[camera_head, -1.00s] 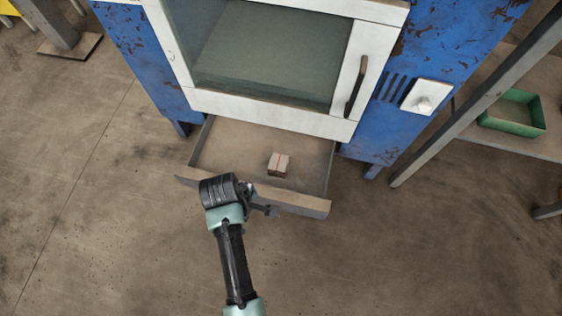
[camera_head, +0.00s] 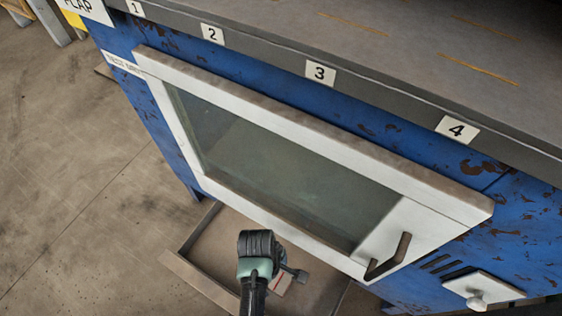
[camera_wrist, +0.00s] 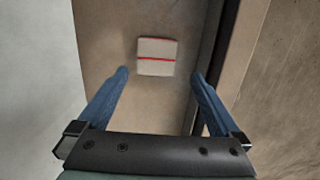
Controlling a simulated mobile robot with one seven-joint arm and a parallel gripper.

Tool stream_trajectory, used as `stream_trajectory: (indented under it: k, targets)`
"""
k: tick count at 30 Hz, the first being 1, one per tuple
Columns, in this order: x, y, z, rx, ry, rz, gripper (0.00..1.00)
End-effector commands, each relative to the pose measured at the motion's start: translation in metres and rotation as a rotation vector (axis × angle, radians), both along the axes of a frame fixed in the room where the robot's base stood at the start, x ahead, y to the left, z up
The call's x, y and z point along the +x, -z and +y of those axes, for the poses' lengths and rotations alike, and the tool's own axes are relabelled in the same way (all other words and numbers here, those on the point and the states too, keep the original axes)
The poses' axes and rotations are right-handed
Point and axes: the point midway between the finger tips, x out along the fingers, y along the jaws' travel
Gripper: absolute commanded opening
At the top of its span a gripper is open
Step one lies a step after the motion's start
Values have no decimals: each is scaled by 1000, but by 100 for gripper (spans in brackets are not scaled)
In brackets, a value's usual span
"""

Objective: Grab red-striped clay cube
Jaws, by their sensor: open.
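In the head view the cube (camera_head: 281,283) is partly hidden behind my wrist. My gripper (camera_wrist: 160,74) is open, with one blue finger to each side of the cube's near edge in the wrist view. The cube shows just beyond the fingertips, and nothing is between the fingers. In the head view my gripper (camera_head: 296,274) is over the drawer.
The white-framed glass door (camera_head: 290,160) with a dark handle (camera_head: 388,257) stands above the drawer. The drawer's side wall (camera_wrist: 213,45) runs close to the right finger. A worktop with numbered labels (camera_head: 319,73) is above. Open floor (camera_head: 70,170) lies to the left.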

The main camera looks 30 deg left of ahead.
Motion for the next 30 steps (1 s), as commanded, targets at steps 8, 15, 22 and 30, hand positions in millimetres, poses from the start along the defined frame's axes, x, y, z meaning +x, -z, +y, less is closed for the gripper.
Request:
stream_trajectory:
  k: [8, 15, 22, 30]
  targets:
    - [0, 38, -4, 1, -1, 0, 100]
    - [2, 50, -6, 1, 0, -1, 100]
    - [6, 79, -11, 0, 0, 0, 100]
    - [5, 89, -13, 1, -1, -1, 100]
